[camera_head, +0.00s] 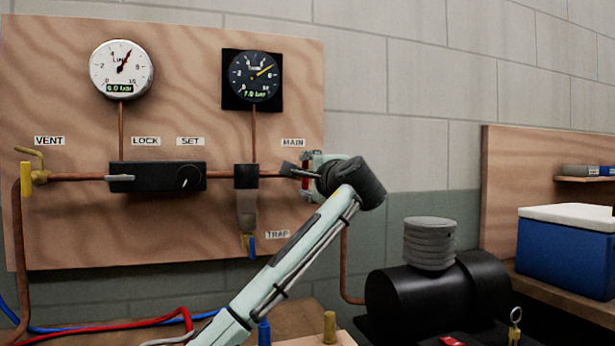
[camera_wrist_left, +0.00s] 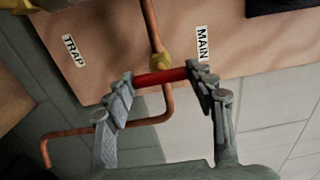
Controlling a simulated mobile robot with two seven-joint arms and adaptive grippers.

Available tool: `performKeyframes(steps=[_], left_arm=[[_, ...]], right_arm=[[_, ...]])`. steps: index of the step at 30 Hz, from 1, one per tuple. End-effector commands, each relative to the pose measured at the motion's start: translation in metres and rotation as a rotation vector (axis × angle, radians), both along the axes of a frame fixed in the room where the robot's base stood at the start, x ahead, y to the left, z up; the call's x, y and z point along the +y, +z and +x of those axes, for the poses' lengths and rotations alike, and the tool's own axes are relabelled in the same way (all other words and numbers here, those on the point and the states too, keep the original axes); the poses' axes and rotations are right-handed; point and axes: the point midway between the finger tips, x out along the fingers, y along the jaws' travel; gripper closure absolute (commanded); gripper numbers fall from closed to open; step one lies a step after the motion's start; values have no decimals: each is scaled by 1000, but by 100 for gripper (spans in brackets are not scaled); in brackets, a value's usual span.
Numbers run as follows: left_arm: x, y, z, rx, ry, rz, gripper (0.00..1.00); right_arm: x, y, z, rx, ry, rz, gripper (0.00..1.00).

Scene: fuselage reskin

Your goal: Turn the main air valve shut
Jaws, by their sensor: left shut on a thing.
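The main air valve (camera_wrist_left: 160,61) is a brass body on a copper pipe beside the MAIN label (camera_wrist_left: 202,43) in the left wrist view. Its red handle (camera_wrist_left: 162,77) lies across the pipe. My left gripper (camera_wrist_left: 164,78) is shut on the red handle, with one finger at each end of it. In the head view my left gripper (camera_head: 305,175) is at the board below the MAIN label (camera_head: 292,142), and the gripper and wrist hide most of the valve. My right gripper is in neither view.
The wooden board carries a white gauge (camera_head: 121,69), a black gauge (camera_head: 252,77), a black regulator block (camera_head: 157,177), a yellow vent valve (camera_head: 26,175) and a trap (camera_head: 246,210). A black tank (camera_head: 420,300) and a blue cooler (camera_head: 565,245) stand to the right.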

Motion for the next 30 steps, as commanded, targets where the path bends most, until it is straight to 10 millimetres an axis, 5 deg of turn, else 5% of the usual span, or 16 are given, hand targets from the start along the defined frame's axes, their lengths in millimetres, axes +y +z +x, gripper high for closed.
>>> performKeyframes(steps=[14, 15, 19, 30], left_arm=[[0, -1, 0, 5, 0, 13, 74], [0, -1, 0, 5, 0, 13, 40], [0, -1, 0, 5, 0, 12, 24], [-2, 0, -4, 3, -2, 10, 24]], right_arm=[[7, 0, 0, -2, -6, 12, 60], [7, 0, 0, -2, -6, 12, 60], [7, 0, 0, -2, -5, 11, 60], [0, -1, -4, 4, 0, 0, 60]])
